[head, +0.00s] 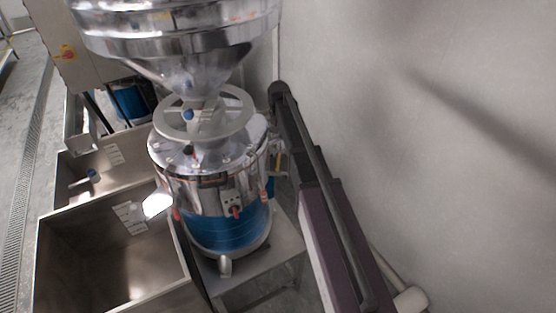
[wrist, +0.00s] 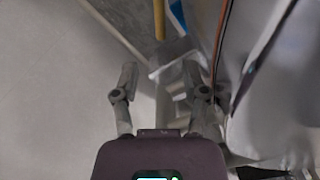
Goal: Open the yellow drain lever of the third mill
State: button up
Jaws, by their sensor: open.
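The mill (head: 225,195) stands in the middle of the head view, with a chrome upper body and a blue lower body. In the wrist view the yellow lever (wrist: 159,20) is a narrow bar at the top, ahead of my gripper (wrist: 159,73) and roughly in line with the gap between the fingers. My gripper is open with nothing seen held. The lever's far end is cut off by the wrist frame. My fingers cannot be made out in the head view.
A large steel hopper (head: 180,40) and a grey handwheel (head: 203,116) sit above the mill. Open steel bins (head: 75,215) stand at left. A pale wall (head: 440,120) is close on the right. In the wrist view an orange-brown cable (wrist: 221,35) runs right of the lever.

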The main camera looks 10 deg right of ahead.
aim_at(278, 157)
jog(key=shift+f+b, duration=5.4)
jog(key=shift+f, duration=0.3)
grip_shut()
